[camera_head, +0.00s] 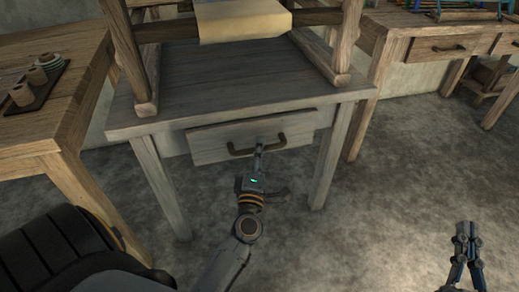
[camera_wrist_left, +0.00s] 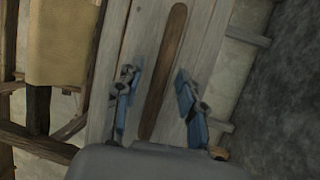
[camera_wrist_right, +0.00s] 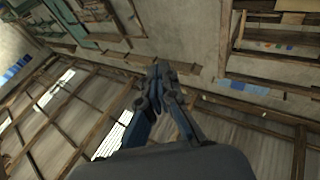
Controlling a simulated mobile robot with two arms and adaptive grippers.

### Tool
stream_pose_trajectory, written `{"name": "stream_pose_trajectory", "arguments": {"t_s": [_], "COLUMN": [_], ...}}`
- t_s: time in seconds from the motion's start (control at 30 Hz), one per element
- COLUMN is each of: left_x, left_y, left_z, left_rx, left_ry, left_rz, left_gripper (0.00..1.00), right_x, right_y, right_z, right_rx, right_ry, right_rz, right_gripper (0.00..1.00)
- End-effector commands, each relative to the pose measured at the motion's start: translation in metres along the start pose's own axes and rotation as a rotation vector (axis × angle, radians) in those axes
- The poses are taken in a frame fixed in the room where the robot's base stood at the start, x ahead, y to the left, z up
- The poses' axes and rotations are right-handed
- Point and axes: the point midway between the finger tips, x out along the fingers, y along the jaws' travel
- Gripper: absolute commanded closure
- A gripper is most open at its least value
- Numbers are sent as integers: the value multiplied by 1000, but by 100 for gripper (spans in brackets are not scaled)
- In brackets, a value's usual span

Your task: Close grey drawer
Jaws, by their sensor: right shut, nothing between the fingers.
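The grey drawer (camera_head: 210,146) is set under the grey wooden table and has a brown bar handle (camera_head: 240,152). Its front stands a little out from the table, with a dark gap along its top edge. My left gripper (camera_head: 268,170) is in front of the drawer, with one finger near the handle in the head view. In the left wrist view, its two fingers (camera_wrist_left: 157,105) are apart, and the brown handle (camera_wrist_left: 163,70) shows between them; I cannot tell whether they touch it. My right gripper (camera_head: 467,228) is shut and empty, low at the right, away from the table.
The grey table (camera_head: 200,80) bears a wooden loom frame (camera_head: 127,50) with a pale cloth roll (camera_head: 240,20). A brown table (camera_head: 75,100) with a tray of spools stands at the left. Another drawer table (camera_head: 395,60) stands at the right.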

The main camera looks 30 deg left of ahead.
Motion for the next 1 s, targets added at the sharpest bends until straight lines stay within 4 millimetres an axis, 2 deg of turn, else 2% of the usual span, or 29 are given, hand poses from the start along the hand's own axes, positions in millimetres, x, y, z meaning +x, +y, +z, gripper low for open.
{"name": "stream_pose_trajectory", "arguments": {"t_s": [0.37, 0.57, 0.83, 0.9, 1.0], "left_x": [7, 6, 7, 14, 29], "left_y": [0, 0, 0, 0, -3], "left_z": [0, 0, 0, -2, -8], "left_rx": [2, 1, 2, 2, 4], "left_ry": [-2, -1, -1, -2, -2], "left_rz": [0, 0, 0, 2, 3], "left_gripper": [61, 99, 100, 100, 100], "right_x": [0, 0, 0, 1, -1], "right_y": [0, 0, 0, 0, 2], "right_z": [-1, -1, -1, 0, 15], "right_rx": [1, 1, 1, 1, -2], "right_ry": [3, 3, 4, -12, -96], "right_rz": [0, 0, -1, -1, 2], "right_gripper": [100, 100, 100, 100, 100]}}
